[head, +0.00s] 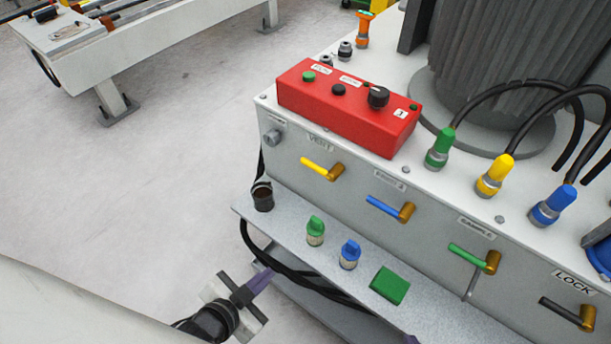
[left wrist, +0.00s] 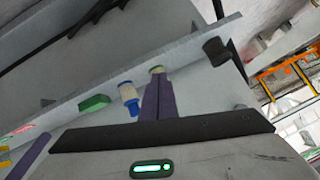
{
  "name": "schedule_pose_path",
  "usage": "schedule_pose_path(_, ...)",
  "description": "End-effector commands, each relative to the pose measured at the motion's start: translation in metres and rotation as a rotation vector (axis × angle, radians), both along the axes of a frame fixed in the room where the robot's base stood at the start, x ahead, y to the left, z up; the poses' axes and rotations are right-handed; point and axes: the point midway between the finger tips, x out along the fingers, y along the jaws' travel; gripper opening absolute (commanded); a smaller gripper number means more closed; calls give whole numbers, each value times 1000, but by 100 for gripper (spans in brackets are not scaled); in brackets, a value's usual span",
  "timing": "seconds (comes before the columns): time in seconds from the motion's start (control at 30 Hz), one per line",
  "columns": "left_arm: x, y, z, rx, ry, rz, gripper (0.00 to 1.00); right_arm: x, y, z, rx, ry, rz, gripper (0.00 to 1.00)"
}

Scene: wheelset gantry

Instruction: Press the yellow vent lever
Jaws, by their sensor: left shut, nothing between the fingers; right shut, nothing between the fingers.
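The yellow vent lever (head: 316,166) sticks out to the left from a brass pivot on the grey front panel, under a VENT label. It slants slightly up toward its free end. My left gripper (head: 266,274) is shut and empty, low in front of the shelf, below and left of the lever and apart from it. Its purple fingers also show together in the left wrist view (left wrist: 159,82). I cannot make out the vent lever in that view. Only a small purple tip of my right gripper (head: 411,340) shows at the bottom edge of the head view.
Blue (head: 384,206), green (head: 467,254) and black (head: 560,311) levers follow to the right. The shelf below holds a black cup (head: 262,196), green (head: 315,230) and blue (head: 349,254) connectors and a green block (head: 390,285). A red control box (head: 345,118) sits on top. Cables hang by the shelf.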

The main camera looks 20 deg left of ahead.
Motion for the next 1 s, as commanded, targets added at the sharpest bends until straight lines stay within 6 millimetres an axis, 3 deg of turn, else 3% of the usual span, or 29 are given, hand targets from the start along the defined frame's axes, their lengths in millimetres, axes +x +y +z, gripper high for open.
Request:
schedule_pose_path(0.1, 49, 23, 17, 477, -237, -262, 0, 3, 1, -10, 2, -6, 2, 0)
schedule_pose_path(0.2, 84, 32, 39, 965, -428, -506, 0, 6, 3, -15, 5, -12, 4, 0)
schedule_pose_path(0.4, 126, 22, 66, 1852, -685, -904, 0, 14, 5, -17, 9, -32, 7, 0)
schedule_pose_path(0.5, 135, 15, 69, 2164, -753, -1035, 0, 15, 5, -19, 10, -34, 9, 0)
schedule_pose_path(0.7, 141, 9, 69, 2452, -806, -1154, 0, 14, 6, -20, 9, -34, 11, 0)
schedule_pose_path(1.0, 141, 8, 69, 2466, -809, -1160, 0, 9, 6, -21, 11, -26, 12, 0)
